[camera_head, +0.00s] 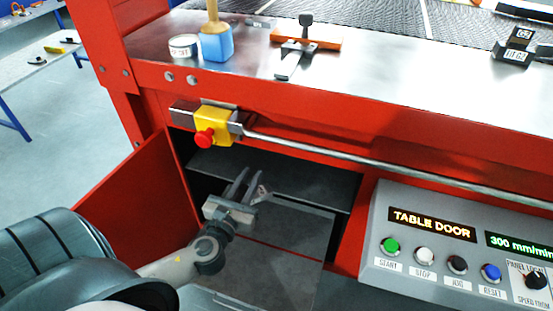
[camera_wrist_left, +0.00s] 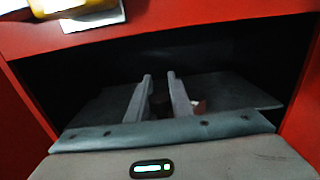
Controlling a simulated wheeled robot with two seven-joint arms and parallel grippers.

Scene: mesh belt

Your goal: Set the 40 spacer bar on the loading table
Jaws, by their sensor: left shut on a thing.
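My left gripper (camera_head: 245,187) reaches into a dark compartment below the steel loading table (camera_head: 400,82). In the left wrist view its two fingers (camera_wrist_left: 162,92) are nearly parallel and shut on a small dark piece (camera_wrist_left: 159,104) that is mostly hidden. A small grey end (camera_head: 263,189) shows beside the fingers in the head view. No 40 marking can be read, so I cannot tell whether this piece is the spacer bar. A reddish-brown bit (camera_wrist_left: 200,107) shows just right of the fingers. My right gripper is not in view.
The table holds a blue pot (camera_head: 217,45), a labelled tin (camera_head: 184,46), an orange-and-black tool (camera_head: 305,42) and a black labelled block (camera_head: 515,45). A yellow switch with red button (camera_head: 204,138) and a rail (camera_head: 380,168) front it. The control panel (camera_head: 460,240) reads TABLE DOOR.

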